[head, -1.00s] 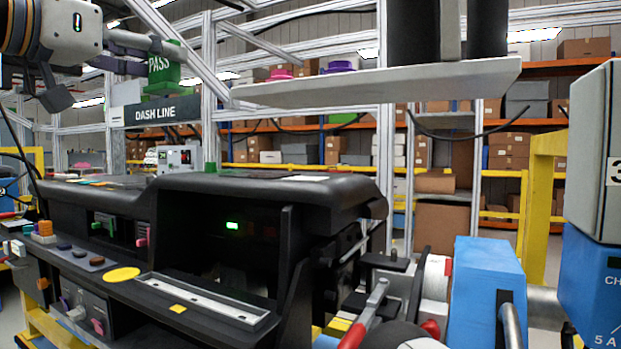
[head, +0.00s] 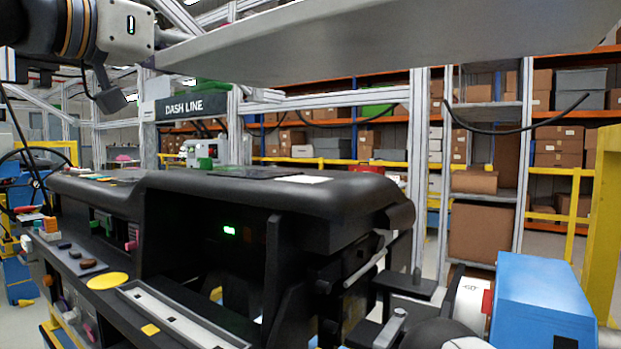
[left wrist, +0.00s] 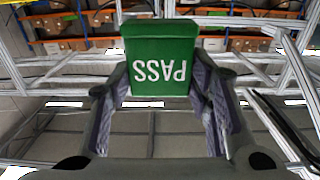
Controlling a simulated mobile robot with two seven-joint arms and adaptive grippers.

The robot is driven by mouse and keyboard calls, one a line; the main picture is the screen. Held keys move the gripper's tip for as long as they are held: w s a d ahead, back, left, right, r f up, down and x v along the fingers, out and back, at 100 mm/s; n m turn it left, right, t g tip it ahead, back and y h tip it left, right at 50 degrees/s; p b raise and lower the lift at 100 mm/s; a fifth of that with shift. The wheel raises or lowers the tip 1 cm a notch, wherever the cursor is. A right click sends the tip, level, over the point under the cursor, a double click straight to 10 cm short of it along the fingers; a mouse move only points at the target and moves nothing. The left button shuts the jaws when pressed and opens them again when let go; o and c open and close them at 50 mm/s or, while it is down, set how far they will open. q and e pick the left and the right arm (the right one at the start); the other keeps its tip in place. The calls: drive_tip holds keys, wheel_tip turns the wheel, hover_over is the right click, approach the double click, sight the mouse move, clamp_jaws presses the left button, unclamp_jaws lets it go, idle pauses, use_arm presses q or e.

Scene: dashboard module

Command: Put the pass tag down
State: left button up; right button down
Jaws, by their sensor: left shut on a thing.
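The green pass tag (left wrist: 162,62), with white PASS lettering upside down in the left wrist view, is held between the two fingers of my left gripper (left wrist: 160,85). My left gripper also shows at the upper left of the head view (head: 128,84), raised above the dashboard module (head: 250,190). In the head view a pale overhead board (head: 350,45) hides most of the tag. A green strip (head: 205,87) below the board looks like its lower part.
A DASH LINE sign (head: 192,106) stands behind the module. A blue block (head: 545,295) and a lever (head: 395,325) stand at the lower right. The pale board spans the top. Shelves with boxes (head: 485,230) line the back.

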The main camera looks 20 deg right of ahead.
use_arm(q)
drive_tip(key=s+a+f, duration=0.2)
drive_tip(key=s+f, duration=0.8)
drive_tip(key=s, duration=0.3)
hover_over(297, 180)
drive_tip(key=shift+w+d+f, duration=0.1)
drive_tip(key=shift+d+f, duration=0.05)
drive_tip(key=shift+f, duration=0.85)
drive_tip(key=shift+f, duration=0.2)
drive_tip(key=o, duration=1.1)
drive_tip(key=shift+o, duration=0.2)
